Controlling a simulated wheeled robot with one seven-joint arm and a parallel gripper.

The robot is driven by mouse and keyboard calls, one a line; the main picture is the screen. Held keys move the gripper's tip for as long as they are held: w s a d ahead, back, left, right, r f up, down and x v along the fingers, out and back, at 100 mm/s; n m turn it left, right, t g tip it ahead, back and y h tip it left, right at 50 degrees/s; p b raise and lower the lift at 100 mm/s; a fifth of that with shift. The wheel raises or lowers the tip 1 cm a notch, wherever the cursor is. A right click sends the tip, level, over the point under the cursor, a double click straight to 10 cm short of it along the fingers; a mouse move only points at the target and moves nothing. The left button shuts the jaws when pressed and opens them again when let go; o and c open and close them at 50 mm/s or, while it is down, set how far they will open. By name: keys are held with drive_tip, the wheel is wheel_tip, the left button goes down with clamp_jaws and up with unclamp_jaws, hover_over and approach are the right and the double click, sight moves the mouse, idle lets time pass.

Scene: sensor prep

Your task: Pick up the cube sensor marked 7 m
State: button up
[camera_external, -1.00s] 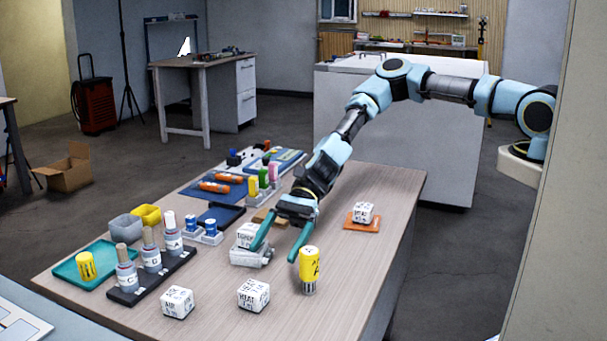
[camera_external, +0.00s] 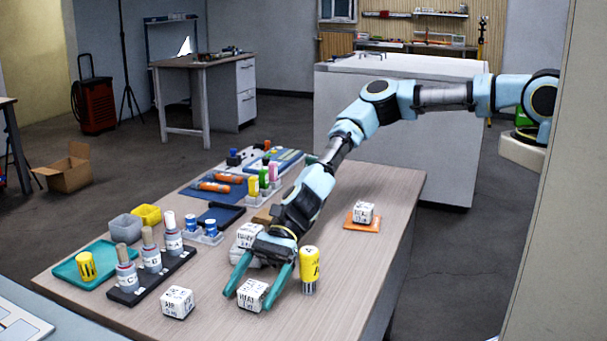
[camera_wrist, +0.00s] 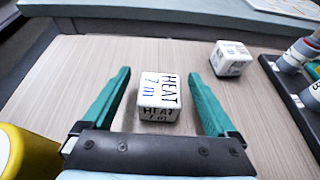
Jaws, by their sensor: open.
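The white cube marked "HEAT 7 m" (camera_wrist: 158,92) stands on the table between the open fingers of my gripper (camera_wrist: 160,98) in the wrist view. There is a gap on both sides of it, and neither finger appears to touch it. In the external view the same cube (camera_external: 252,295) sits near the table's front, with my gripper (camera_external: 251,292) reaching down around it. Its fingers are close to the table top.
A yellow cylinder (camera_external: 310,270) stands close to the right finger in the external view. Another white cube (camera_external: 177,302) is to the left. A cube (camera_external: 247,234) is partly hidden behind my gripper. A black rack (camera_external: 150,275) holds bottles. A cube (camera_external: 363,212) sits on an orange pad.

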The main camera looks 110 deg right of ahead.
drive_tip(key=c, duration=1.5)
drive_tip(key=shift+o, duration=0.2)
